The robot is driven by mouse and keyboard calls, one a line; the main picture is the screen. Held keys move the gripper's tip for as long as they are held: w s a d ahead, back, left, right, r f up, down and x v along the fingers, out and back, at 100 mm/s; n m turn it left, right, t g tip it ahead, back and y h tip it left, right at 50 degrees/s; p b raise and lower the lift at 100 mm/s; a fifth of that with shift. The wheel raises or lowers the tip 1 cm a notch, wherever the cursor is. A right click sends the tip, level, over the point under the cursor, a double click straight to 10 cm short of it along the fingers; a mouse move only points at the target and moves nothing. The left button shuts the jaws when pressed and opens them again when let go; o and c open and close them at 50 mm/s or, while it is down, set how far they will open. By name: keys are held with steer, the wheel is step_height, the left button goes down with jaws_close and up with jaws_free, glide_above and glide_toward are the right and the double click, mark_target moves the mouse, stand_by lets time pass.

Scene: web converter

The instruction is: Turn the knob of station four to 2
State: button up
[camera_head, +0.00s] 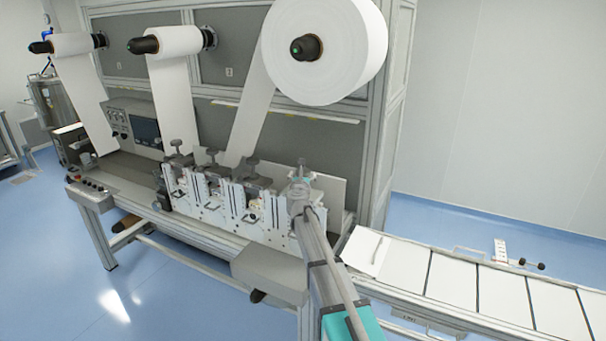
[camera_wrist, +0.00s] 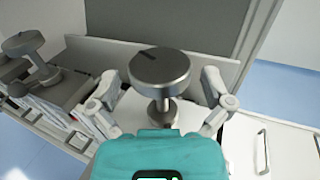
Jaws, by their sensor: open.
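A dark round knob (camera_wrist: 160,66) on a metal stem stands upright in the middle of the wrist view. A short dark mark shows on its top, toward the far side. My gripper (camera_wrist: 158,80) is open, with one finger on each side of the knob and gaps between fingers and knob. In the head view my gripper (camera_head: 301,182) is over the rightmost station of the row and mostly hides its knob. Numbers around the knob cannot be read.
Another knob (camera_wrist: 22,43) stands to the left in the wrist view; more stations with black knobs (camera_head: 252,161) line up leftward in the head view. A grey panel (camera_wrist: 165,20) rises behind. A conveyor with white sheets (camera_head: 452,277) extends right. Large white rolls (camera_head: 345,45) hang above.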

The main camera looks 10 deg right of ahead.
steer(key=shift+w+d, duration=0.2)
steer(key=shift+w, duration=0.5)
steer(key=c, duration=1)
